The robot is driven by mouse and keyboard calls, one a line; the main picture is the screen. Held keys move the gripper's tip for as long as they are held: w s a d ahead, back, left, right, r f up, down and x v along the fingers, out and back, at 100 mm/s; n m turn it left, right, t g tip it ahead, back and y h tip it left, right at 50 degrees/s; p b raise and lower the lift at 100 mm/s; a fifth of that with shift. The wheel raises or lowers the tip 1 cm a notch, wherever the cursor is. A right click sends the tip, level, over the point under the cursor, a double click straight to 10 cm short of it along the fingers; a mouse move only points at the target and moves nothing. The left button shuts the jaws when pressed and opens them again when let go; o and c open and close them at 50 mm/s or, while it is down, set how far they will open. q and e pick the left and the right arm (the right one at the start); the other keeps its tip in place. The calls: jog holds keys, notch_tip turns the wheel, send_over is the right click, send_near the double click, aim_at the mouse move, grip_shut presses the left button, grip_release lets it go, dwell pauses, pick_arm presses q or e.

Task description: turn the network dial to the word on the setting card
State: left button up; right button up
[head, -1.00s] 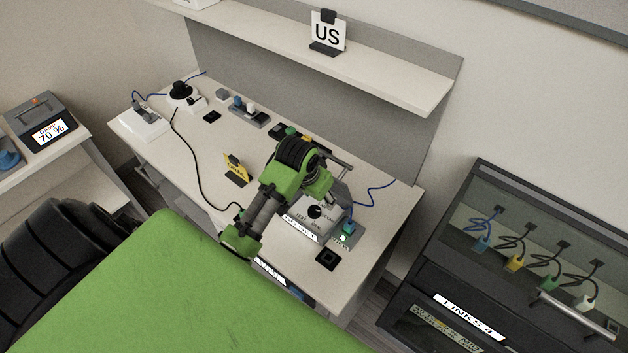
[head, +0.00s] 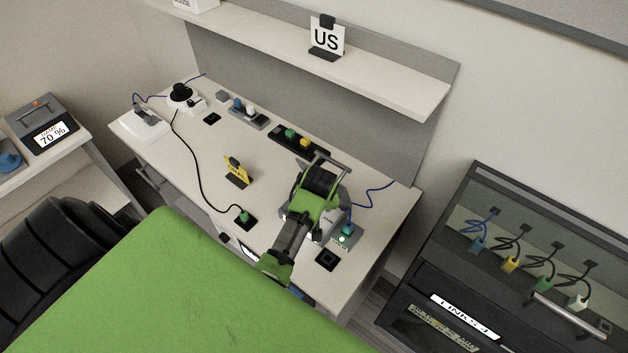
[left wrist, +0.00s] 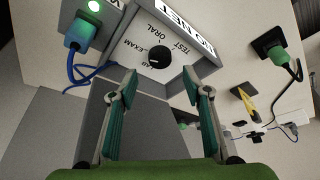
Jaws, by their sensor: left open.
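In the head view my left arm covers the dial and much of the box (head: 326,230). A yellow card (head: 236,167) stands on the desk; its word is too small to read. My right gripper is not in view.
A black socket with a green plug (head: 243,217) lies to the left. A US card (head: 326,40) stands on the shelf. A black tray of coloured blocks (head: 298,141) is behind.

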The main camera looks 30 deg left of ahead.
pick_arm(q)
jog(key=shift+p+x, duration=0.4)
jog(key=shift+x, duration=2.7)
jog(key=c, duration=1.1)
